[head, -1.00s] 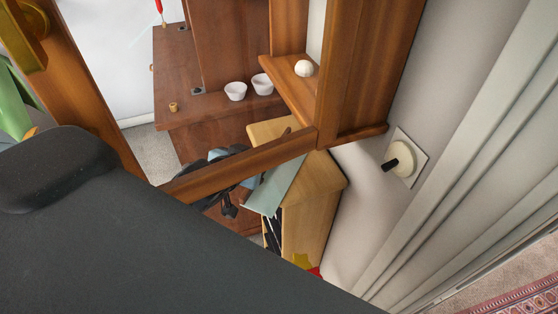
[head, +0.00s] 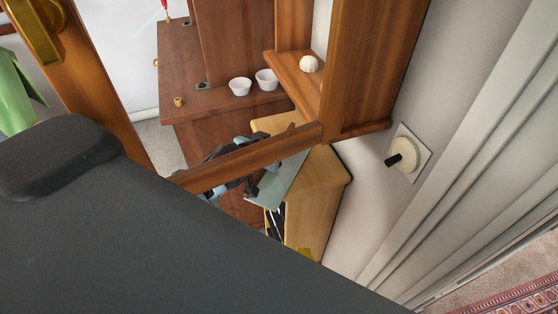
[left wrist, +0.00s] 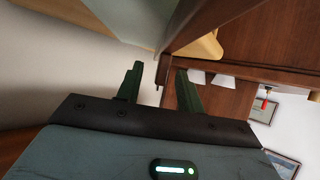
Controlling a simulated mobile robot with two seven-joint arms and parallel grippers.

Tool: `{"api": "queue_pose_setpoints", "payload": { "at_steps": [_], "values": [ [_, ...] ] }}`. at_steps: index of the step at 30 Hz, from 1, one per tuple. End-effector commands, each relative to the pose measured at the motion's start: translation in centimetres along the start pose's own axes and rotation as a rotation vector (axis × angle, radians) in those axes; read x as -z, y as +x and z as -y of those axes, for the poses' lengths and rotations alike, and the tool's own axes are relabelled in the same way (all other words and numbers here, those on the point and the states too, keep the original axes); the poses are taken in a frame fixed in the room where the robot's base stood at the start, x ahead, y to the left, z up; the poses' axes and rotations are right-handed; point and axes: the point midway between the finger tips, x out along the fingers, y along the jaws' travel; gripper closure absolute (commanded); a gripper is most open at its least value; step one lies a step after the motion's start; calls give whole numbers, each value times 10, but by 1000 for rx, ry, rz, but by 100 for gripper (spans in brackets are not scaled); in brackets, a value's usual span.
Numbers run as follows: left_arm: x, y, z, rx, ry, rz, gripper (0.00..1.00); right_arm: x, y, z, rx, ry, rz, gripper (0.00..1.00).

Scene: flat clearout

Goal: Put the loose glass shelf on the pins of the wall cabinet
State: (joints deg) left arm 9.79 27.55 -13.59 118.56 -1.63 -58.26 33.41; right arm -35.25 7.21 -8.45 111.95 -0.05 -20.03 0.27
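The loose glass shelf (head: 283,180), a pale greenish sheet, lies on the light wooden cabinet (head: 322,190) and sticks out past its left edge. A pale grey panel, seemingly the same shelf, shows in the left wrist view (left wrist: 135,20), beyond the fingertips. My left gripper (left wrist: 160,72) has its fingers apart with nothing visibly held between them. In the head view it is close to the shelf's left edge (head: 257,182), partly hidden behind a wooden rail; contact cannot be told. The wall cabinet (head: 370,60) is brown wood; its pins cannot be made out. My right gripper is not in view.
A wooden frame rail (head: 250,160) crosses in front of my gripper. Two white bowls (head: 240,86) stand on brown furniture, and a white round object (head: 308,64) sits on a cabinet ledge. A dial (head: 403,157) projects from the wall. My dark body part covers the lower left.

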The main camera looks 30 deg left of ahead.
Motion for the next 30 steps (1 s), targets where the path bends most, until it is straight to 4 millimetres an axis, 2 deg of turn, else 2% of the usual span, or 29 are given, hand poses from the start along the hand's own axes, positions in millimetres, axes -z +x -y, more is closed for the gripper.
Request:
{"api": "queue_pose_setpoints", "payload": {
  "at_steps": [8,15,17,30],
  "values": [
    [-1,2,0,0,0,1,63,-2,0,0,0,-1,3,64],
    [-1,2,0,0,0,1,94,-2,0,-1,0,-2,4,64],
    [-1,2,0,0,0,1,100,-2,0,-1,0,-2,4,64],
    [-1,2,0,0,0,1,100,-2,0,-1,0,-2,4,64]
  ]
}}
